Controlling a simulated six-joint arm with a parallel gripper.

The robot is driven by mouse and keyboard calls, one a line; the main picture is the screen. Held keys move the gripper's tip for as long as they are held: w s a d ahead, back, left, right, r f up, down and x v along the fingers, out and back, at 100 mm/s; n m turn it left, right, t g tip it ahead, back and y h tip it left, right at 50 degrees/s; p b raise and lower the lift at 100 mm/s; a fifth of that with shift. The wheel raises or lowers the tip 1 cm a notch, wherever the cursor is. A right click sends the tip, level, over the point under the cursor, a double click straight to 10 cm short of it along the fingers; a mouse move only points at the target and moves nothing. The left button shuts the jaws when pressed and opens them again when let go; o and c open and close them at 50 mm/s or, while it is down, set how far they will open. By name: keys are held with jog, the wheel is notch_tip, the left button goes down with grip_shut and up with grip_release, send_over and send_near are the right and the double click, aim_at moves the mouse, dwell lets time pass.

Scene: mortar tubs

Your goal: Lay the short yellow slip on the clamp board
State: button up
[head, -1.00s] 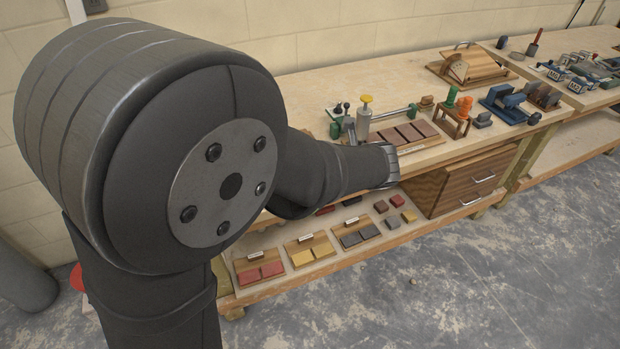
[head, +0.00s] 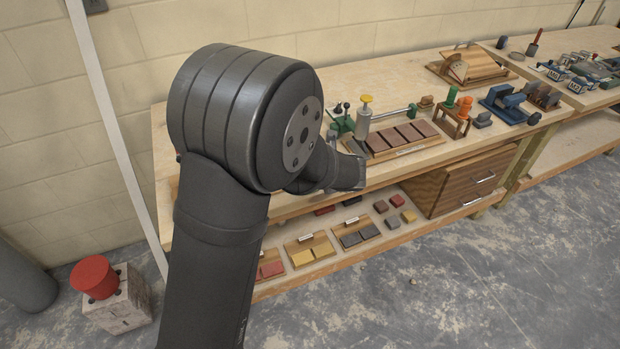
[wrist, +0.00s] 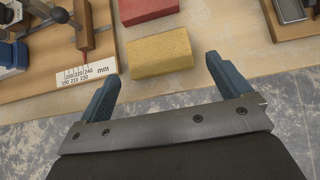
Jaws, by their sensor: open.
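In the wrist view a yellow slip (wrist: 160,53) lies flat on pale wood near an edge. My gripper (wrist: 161,72) is open and empty, its two blue fingers apart. The slip shows beyond and between the fingertips, and nothing shows them touching it. At the left of the wrist view a wooden board (wrist: 62,84) carries a millimetre scale, a handled metal fitting and blue parts; it looks like the clamp board, but I see only part of it. In the head view my arm hides the fingers and this slip.
A red slip (wrist: 146,8) lies just beyond the yellow one. A brown board (wrist: 285,20) with a metal piece is at right. In the head view a rack of brown slabs (head: 398,152) is on the bench; the lower shelf holds yellow slips (head: 313,252) on a small board.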

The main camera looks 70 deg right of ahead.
jog(key=x, duration=0.4)
jog(key=shift+w+f, duration=0.15)
jog(key=shift+f, duration=0.2)
jog(key=c, duration=1)
jog(key=shift+o, duration=0.2)
jog(key=shift+r, duration=0.1)
